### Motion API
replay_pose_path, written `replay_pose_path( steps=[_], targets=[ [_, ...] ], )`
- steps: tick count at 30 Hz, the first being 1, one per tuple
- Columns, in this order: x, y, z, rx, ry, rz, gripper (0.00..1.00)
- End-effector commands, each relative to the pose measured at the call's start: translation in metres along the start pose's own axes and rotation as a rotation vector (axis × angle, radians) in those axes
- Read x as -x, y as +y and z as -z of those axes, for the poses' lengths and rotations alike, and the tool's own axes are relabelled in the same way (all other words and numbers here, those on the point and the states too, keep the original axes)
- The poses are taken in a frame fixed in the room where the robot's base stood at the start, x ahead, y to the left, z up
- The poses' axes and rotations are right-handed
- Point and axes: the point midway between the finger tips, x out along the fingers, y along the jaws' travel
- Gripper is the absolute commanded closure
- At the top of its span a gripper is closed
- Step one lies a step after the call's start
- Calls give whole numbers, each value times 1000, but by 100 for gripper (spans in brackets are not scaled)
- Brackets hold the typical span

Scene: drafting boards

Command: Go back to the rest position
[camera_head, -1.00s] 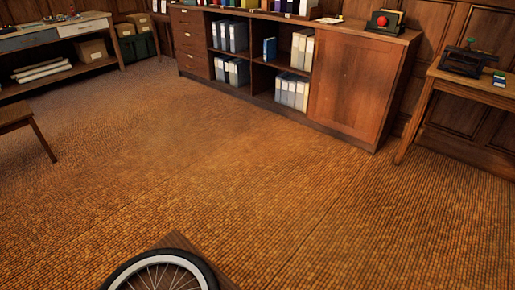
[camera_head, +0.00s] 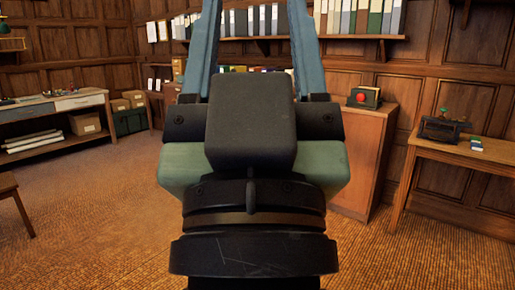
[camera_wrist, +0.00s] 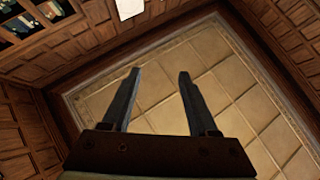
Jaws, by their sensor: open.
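My gripper (camera_head: 250,45) is raised in front of the head camera and fills the middle of that view. Its two blue-grey fingers point up and stand apart with nothing between them. In the wrist view my gripper (camera_wrist: 157,85) is also open and empty. Its fingers point toward a pale panelled ceiling (camera_wrist: 215,85). The arm hides much of the cabinet (camera_head: 365,150) behind it.
A wooden side table (camera_head: 465,155) with a dark device (camera_head: 440,129) stands at the right. A shelf of binders (camera_head: 365,38) is on the back wall. The carpet (camera_head: 95,215) at left is clear.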

Motion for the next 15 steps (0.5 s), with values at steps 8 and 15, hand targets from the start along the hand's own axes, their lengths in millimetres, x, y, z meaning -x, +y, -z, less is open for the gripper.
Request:
replay_pose_path(
  steps=[8,15],
  targets=[
    [-69,4,88,-20,49,-5,40],
    [-119,5,139,-19,46,-4,40]
  ],
)
